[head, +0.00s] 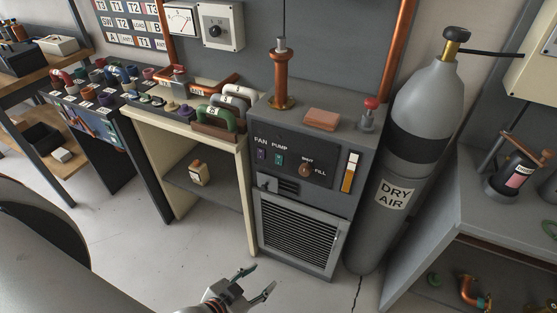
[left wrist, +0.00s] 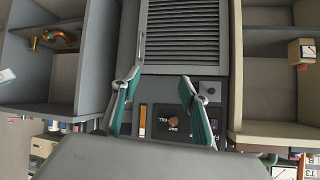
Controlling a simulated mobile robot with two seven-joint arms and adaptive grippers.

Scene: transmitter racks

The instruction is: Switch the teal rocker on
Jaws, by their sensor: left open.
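The teal rocker (head: 279,160) sits under the PUMP label on the dark front panel (head: 328,187) of the grey cabinet in the head view. A bluish-purple rocker (head: 262,155) is to its left under the FAN label. My left gripper (head: 262,276) is open and empty, low in front of the cabinet and apart from the panel. In the left wrist view its open fingers (left wrist: 161,85) frame part of the cabinet front, which appears upside down. I cannot make out the teal rocker there; the right-hand finger covers part of the panel. My right gripper is not in view.
An orange knob (head: 305,170) and a gauge (head: 350,172) are right of the rockers. A louvred grille (head: 297,232) lies below. A DRY AIR cylinder (head: 383,222) stands right of the cabinet, a cream shelf unit (head: 246,190) left. The floor in front is clear.

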